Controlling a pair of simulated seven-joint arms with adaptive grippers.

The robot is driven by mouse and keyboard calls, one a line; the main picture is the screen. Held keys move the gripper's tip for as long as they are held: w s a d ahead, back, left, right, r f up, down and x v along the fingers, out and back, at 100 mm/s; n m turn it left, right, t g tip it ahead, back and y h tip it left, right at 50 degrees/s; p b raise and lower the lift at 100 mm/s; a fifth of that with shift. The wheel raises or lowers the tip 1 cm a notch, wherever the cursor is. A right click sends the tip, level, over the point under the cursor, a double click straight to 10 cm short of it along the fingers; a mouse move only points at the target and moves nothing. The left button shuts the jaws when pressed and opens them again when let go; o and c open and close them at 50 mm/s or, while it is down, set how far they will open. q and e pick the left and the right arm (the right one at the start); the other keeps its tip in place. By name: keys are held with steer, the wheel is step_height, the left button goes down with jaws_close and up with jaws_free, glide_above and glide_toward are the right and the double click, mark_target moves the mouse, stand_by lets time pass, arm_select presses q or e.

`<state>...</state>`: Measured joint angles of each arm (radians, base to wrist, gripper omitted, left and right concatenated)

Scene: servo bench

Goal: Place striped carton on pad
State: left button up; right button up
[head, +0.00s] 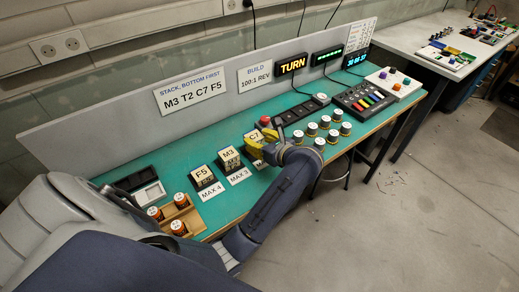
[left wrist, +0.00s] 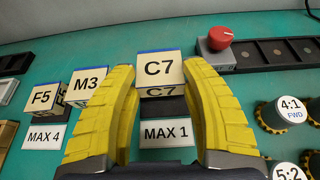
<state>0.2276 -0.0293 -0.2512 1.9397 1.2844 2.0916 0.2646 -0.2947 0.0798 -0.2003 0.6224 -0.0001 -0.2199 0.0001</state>
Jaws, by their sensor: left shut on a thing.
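My left gripper (head: 259,144) has its yellow fingers on both sides of a pale block marked C7 (left wrist: 160,68), with a blue stripe along its top edge. It is shut on this block, which also shows partly in the head view (head: 253,135). A dark pad (left wrist: 172,107) shows just below the block, behind the MAX 1 label; I cannot tell whether they touch. Similar blocks M3 (head: 229,155) and F5 (head: 202,174) stand to the left on dark pads. I cannot tell which block is the striped carton. My right gripper is not in view.
A wooden rack (head: 187,217) holds orange-sided cylinders at the left. Signs and displays line the back; green bench shows between things.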

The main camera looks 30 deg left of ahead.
arm_select(q)
steer(key=shift+f, duration=2.2)
steer(key=shift+f, duration=0.15)
steer(key=o, duration=1.1)
steer(key=shift+o, duration=0.2)
steer(key=shift+v, duration=3.85)
steer(key=shift+a, duration=0.1)
